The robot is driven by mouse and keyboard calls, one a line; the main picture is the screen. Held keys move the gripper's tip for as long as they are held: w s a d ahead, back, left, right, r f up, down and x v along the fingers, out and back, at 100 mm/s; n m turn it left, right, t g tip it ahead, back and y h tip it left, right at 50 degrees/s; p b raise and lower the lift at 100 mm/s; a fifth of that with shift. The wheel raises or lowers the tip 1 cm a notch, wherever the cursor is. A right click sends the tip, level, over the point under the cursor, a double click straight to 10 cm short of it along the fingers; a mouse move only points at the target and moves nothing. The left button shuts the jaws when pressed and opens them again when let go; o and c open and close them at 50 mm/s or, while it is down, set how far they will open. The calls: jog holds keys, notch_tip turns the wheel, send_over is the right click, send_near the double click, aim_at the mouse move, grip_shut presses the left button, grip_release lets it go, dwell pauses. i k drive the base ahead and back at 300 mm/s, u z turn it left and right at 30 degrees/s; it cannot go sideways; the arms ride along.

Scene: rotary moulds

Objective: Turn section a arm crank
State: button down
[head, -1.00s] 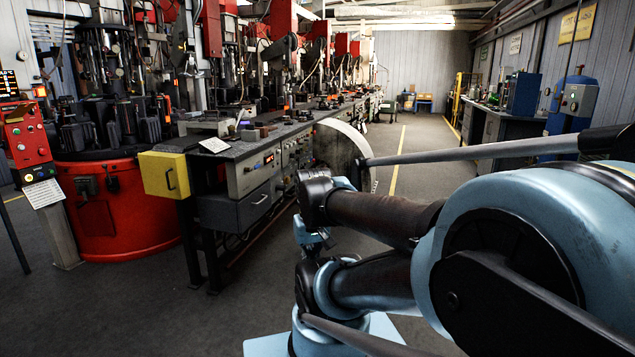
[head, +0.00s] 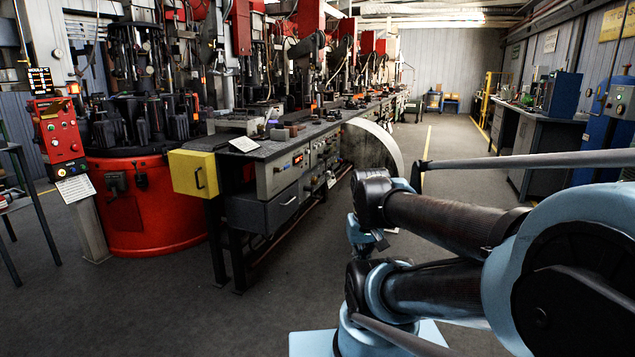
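I cannot pick out a crank in the head view. At the left stands a round red machine (head: 143,215) with dark mould blocks (head: 135,120) around its top. A section letter is not readable on it. My blue and black arm reaches in from the right. What looks like my gripper (head: 376,240) hangs small and dark below the far end of the arm, over open floor. It is apart from the red machine and to the right of the bench. Its fingers are too small and dark to read.
A long workbench (head: 262,149) with a yellow box (head: 193,173) at its near end runs back beside the red machine. A red control box (head: 57,133) stands on a post at the left. A dark table (head: 15,150) edges in far left. Grey floor in front is clear.

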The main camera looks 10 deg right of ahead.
aim_at(311, 189)
jog(key=i, duration=0.9)
jog(key=u, duration=0.05)
